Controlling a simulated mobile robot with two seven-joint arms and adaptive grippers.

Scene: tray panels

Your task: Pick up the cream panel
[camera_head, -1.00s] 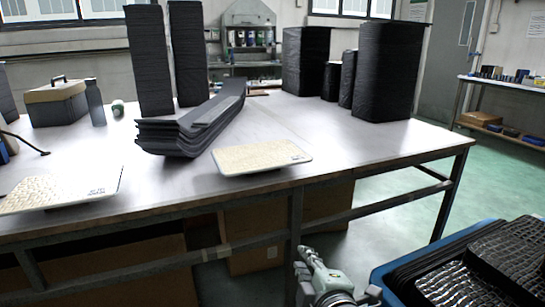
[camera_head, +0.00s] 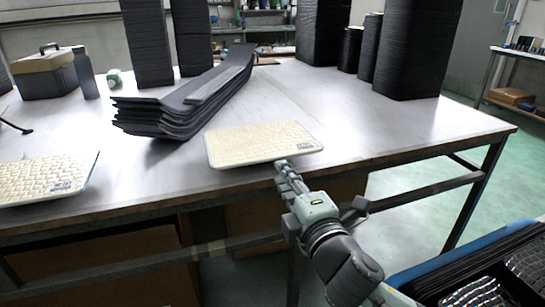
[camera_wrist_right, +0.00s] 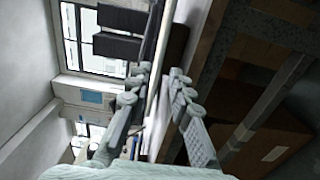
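A cream panel (camera_head: 262,144) with a woven-looking top and a small dark label lies near the front edge of the table (camera_head: 415,133). A second cream panel (camera_head: 45,180) lies at the left. My right gripper (camera_head: 284,166) is at the front right edge of the middle panel; its fingertips overlap that edge in the head view. In the right wrist view, the gripper (camera_wrist_right: 160,76) has its fingers apart, with a thin pale edge running between them. I cannot tell whether they touch the panel. My left gripper is not in view.
A stack of dark curved trays (camera_head: 185,110) lies behind the middle panel. Tall black stacks (camera_head: 415,50) stand at the back. A toolbox (camera_head: 45,75) and a bottle (camera_head: 86,72) are at the back left. A blue-rimmed crate (camera_head: 455,255) stands at the lower right.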

